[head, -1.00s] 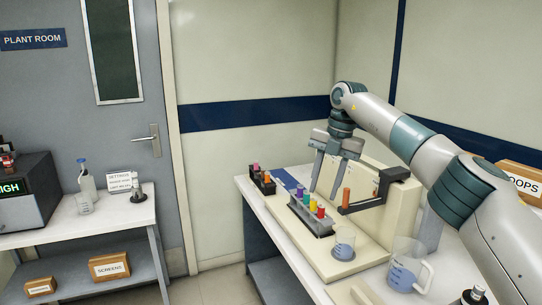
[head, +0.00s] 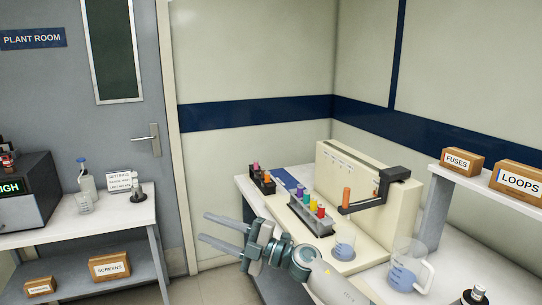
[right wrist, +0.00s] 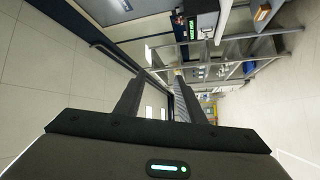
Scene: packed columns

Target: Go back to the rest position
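My right gripper (head: 204,227) is in front of the bench, over open floor, pointing left. Its two fingers are apart with nothing between them. The right wrist view also shows the fingers (right wrist: 157,98) apart and empty, with the room tipped sideways behind them. The right arm comes in from the bottom of the head view, low in front of the bench. An orange-topped column (head: 346,198) stands upright at the black bracket (head: 368,203) of the beige stand. My left gripper is not in view.
A shelf at right holds the LOOPS box (head: 520,181). Another table (head: 100,222) is at left.

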